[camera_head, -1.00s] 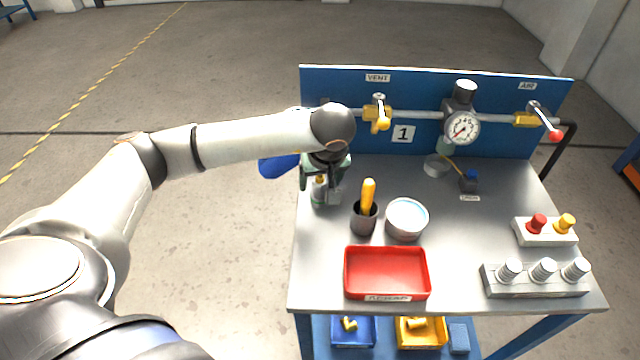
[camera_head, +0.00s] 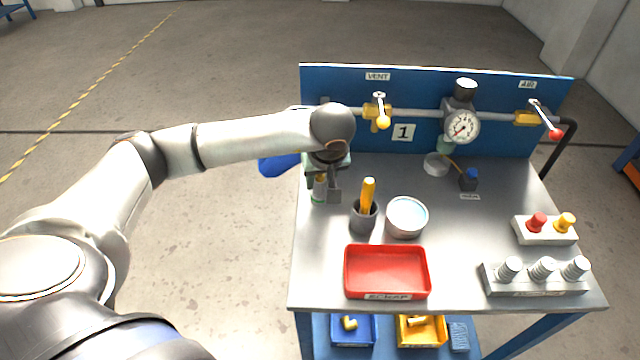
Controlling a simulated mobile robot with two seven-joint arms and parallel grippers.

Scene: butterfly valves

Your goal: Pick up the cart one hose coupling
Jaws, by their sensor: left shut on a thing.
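My left gripper (camera_head: 325,186) points down at the back left of the cart's table top, below the wrist. It is shut on a small green-and-yellow thing (camera_head: 319,190), upright at the table's left edge. The wrist and fingers hide part of it, and I cannot tell for sure that it is the hose coupling. It appears to be still at table height. My right gripper is not in view.
A dark cup with a yellow-handled tool (camera_head: 368,190) and a round tin (camera_head: 407,218) stand right of the gripper. A red tray (camera_head: 387,270) lies in front. The blue back panel (camera_head: 420,145) carries valves and a gauge (camera_head: 462,128). A blue thing (camera_head: 278,165) shows left of the table.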

